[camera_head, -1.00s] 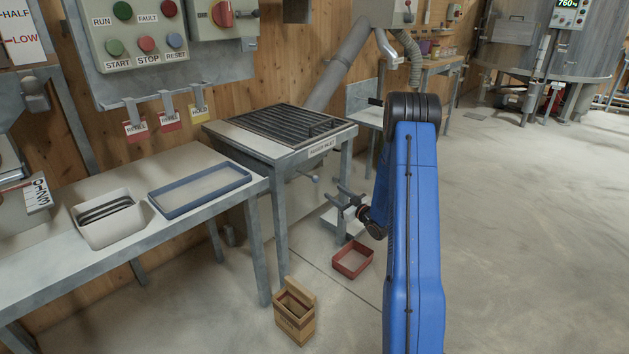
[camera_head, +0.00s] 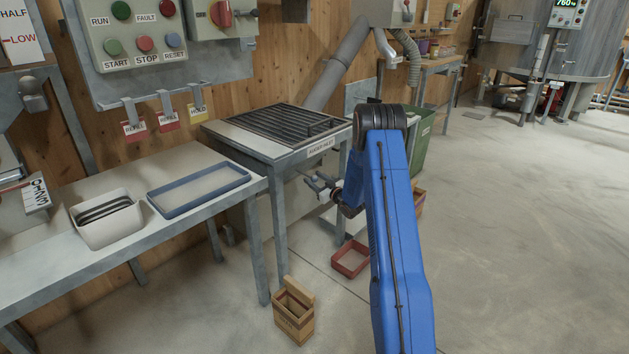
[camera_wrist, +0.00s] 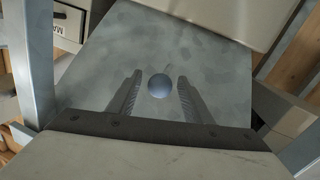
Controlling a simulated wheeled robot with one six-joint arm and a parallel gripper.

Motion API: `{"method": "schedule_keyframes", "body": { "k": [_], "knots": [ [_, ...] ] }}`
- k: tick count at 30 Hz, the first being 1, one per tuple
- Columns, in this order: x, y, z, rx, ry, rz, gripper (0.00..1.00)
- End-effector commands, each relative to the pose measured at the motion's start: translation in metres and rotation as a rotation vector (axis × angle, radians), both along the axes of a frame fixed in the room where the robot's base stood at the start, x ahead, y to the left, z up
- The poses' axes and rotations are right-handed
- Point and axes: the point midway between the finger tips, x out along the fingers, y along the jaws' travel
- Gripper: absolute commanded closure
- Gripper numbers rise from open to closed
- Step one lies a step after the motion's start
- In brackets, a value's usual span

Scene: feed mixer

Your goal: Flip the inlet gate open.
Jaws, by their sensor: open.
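The inlet stand (camera_head: 321,146), labelled as an auger inlet, has a dark grate (camera_head: 290,125) on top. In the wrist view a round grey ball knob (camera_wrist: 159,86) shows between the two fingers of my gripper (camera_wrist: 159,78), with space on both sides. I cannot tell how deep between the fingers it sits. A grey plate lies behind the knob. In the head view my gripper (camera_head: 318,181) is under the stand's top at its right side, and the knob cannot be made out there. My gripper is open and holds nothing.
A stand leg (camera_head: 279,235) is left of my gripper. A red tray (camera_head: 350,259) and a wooden box (camera_head: 294,311) are on the floor below. A green bin (camera_head: 421,140) stands behind my arm. The floor at right is clear.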

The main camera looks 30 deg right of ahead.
Motion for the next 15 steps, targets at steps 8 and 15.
{"method": "schedule_keyframes", "body": {
  "k": [8, 15],
  "knots": [
    [0.0023, 0.0003, -0.0003, 0.001, 0.000, 0.000, 0.54],
    [0.0021, 0.0002, -0.0003, 0.001, 0.000, 0.000, 1.00]
  ]
}}
